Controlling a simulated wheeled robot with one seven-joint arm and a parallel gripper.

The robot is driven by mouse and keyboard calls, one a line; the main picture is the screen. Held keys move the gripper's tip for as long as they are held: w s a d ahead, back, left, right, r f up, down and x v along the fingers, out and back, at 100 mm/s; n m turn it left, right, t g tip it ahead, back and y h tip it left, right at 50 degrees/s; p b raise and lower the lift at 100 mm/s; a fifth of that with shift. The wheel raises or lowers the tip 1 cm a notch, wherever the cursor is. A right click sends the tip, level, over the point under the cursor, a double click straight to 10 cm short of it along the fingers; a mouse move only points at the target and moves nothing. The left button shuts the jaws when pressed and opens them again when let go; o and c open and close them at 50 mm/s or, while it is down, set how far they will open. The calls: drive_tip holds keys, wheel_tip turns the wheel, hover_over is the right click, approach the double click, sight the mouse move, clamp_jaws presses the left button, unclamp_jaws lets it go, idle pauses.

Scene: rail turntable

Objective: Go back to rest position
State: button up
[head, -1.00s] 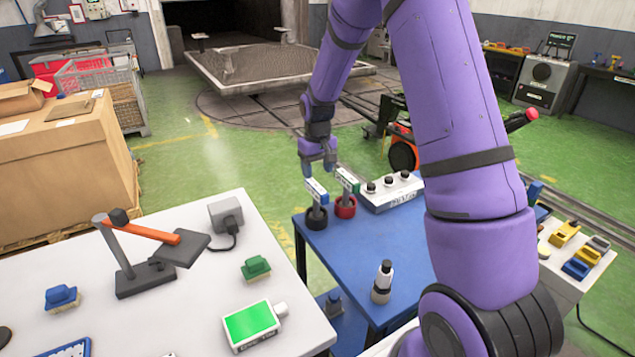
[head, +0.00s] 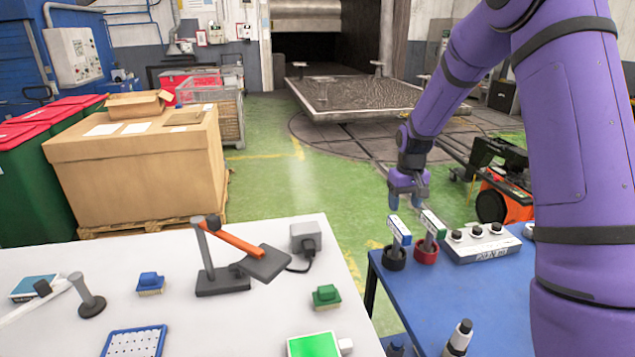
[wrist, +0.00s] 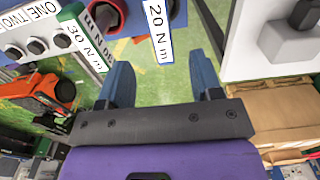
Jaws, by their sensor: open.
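My gripper (head: 408,197) is at the end of my purple arm, pointing down at the far left corner of the blue table (head: 488,298). In the wrist view its two blue fingers (wrist: 163,84) are spread wide with nothing between them.
A white box with several black knobs (head: 480,243) sits beside the tools. A bottle (head: 459,338) stands nearer on the blue table. The white table (head: 90,277) holds an orange-armed stand (head: 232,240) and brushes. Green floor (head: 290,178) lies open behind.

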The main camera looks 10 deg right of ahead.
drive_tip(key=s+a+r+t, duration=0.1)
drive_tip(key=s+a+r, duration=0.2)
drive_tip(key=s+r, duration=0.55)
drive_tip(key=s+a+r+t, duration=0.25)
drive_tip(key=s+r, duration=0.35)
drive_tip(key=r, duration=0.5)
drive_tip(key=s+a+r+t, duration=0.1)
drive_tip(key=s+r, duration=0.1)
drive_tip(key=s, duration=0.8)
drive_tip(key=s+a+r, duration=0.2)
drive_tip(key=s+r, duration=0.1)
drive_tip(key=s, duration=0.7)
drive_tip(key=shift+s+a+t, duration=0.2)
drive_tip(key=shift+a+t, duration=0.05)
drive_tip(key=shift+t, duration=0.1)
drive_tip(key=shift+r, duration=0.1)
drive_tip(key=shift+c, duration=0.3)
